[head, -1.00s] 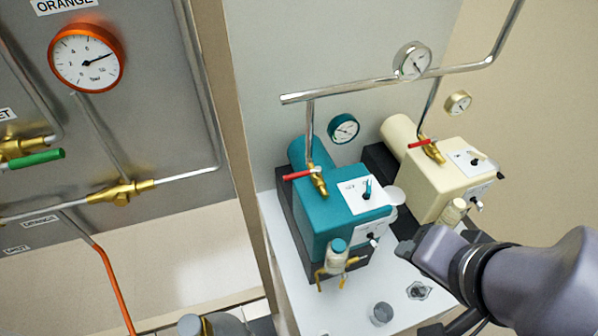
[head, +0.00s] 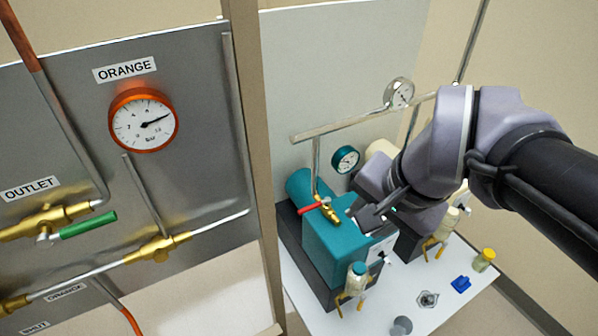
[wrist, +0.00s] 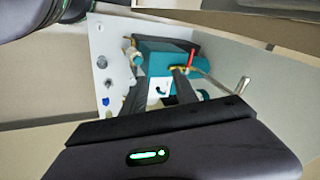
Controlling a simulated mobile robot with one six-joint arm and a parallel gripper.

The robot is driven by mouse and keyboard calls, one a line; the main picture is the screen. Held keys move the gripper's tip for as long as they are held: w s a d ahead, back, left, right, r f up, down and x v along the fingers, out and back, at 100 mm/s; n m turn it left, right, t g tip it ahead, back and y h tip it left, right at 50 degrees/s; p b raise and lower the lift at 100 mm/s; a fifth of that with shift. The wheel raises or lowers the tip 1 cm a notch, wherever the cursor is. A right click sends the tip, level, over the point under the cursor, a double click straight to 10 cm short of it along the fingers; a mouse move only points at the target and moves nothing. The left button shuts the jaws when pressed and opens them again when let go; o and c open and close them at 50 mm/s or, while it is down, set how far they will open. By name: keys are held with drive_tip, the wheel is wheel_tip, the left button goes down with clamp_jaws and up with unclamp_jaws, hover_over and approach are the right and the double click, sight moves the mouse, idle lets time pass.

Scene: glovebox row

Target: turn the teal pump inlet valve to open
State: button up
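The teal pump (head: 335,245) stands on the white bench. Its inlet valve (head: 325,213) is brass, below a vertical steel pipe. The valve's red handle (head: 312,206) points left, across the pipe line. In the wrist view the teal pump (wrist: 160,52) is beyond my gripper, with the red handle (wrist: 190,58) sticking up. My gripper (head: 368,215) is just right of the valve, above the pump's top panel, apart from the handle in the head view. Its dark fingers (wrist: 182,86) show in the wrist view; their gap is unclear. I see nothing held.
A teal gauge (head: 345,159) is behind the pump. A cream pump (head: 382,148) to the right is mostly hidden by my arm. A bottle (head: 356,276) hangs at the teal pump's front. An orange gauge (head: 143,120) and green-handled valve (head: 88,225) are on the left panel.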

drive_tip(key=w+a+r+m+g+p, duration=0.15)
drive_tip(key=w+a, duration=0.25)
drive_tip(key=w, duration=0.5)
drive_tip(key=m+p, duration=0.3)
approach(307, 208)
drive_tip(key=shift+g+h, duration=0.4)
drive_tip(key=shift+g, duration=0.15)
drive_tip(key=f+b, duration=0.2)
drive_tip(key=w+a+f+b, duration=0.1)
drive_tip(key=f, duration=0.2)
drive_tip(key=w+f+b, duration=0.1)
drive_tip(key=f+b, duration=0.1)
drive_tip(key=shift+w+a+f+b, duration=0.1)
drive_tip(key=shift+a+f+b, duration=0.15)
drive_tip(key=shift+f+b, duration=0.05)
clamp_jaws()
